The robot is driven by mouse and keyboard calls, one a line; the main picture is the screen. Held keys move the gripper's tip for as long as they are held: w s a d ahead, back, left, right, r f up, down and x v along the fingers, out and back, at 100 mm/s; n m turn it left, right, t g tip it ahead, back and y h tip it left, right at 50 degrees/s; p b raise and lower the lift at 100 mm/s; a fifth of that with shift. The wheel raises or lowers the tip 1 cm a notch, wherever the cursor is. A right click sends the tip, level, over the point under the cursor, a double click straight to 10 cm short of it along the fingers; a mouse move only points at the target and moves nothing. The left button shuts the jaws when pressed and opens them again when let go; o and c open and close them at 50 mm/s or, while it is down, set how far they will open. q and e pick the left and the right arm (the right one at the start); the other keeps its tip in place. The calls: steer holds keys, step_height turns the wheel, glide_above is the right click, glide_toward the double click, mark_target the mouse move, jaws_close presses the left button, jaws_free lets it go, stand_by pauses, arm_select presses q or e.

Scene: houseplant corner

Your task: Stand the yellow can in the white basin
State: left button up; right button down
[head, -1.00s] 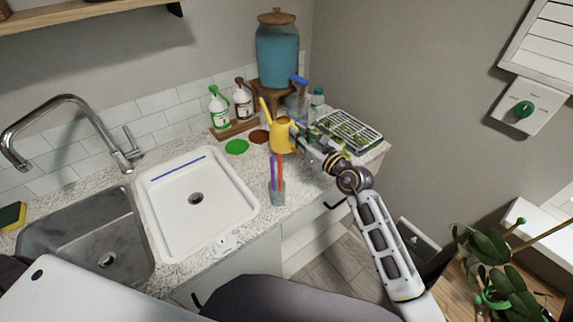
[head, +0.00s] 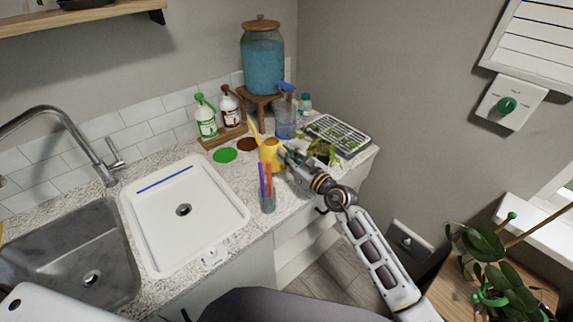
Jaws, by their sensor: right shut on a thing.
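The yellow can (head: 269,153) is a small watering can with a long spout pointing up and left. My right gripper (head: 284,157) is shut on its right side; the fingertips are partly hidden. The can looks roughly upright, above or on the counter behind the pen cup; I cannot tell whether it touches the counter. The white basin (head: 225,226) is set in the counter to the left, empty, with a drain and a blue stripe along its back. My left gripper is out of view.
A green disc (head: 225,155) and brown disc (head: 247,144) lie behind. A steel sink (head: 30,250) is left.

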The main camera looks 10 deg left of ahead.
step_height(320, 180, down, 2)
steer(key=shift+f+b, duration=0.2)
steer(key=shift+b, duration=0.35)
steer(key=shift+f, duration=0.3)
steer(key=shift+f+b, duration=0.3)
steer(key=shift+f, duration=0.05)
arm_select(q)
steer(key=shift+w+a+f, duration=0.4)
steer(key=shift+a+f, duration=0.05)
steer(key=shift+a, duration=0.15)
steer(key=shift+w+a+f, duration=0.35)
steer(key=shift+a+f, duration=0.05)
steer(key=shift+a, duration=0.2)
arm_select(e)
steer(key=shift+f, duration=0.1)
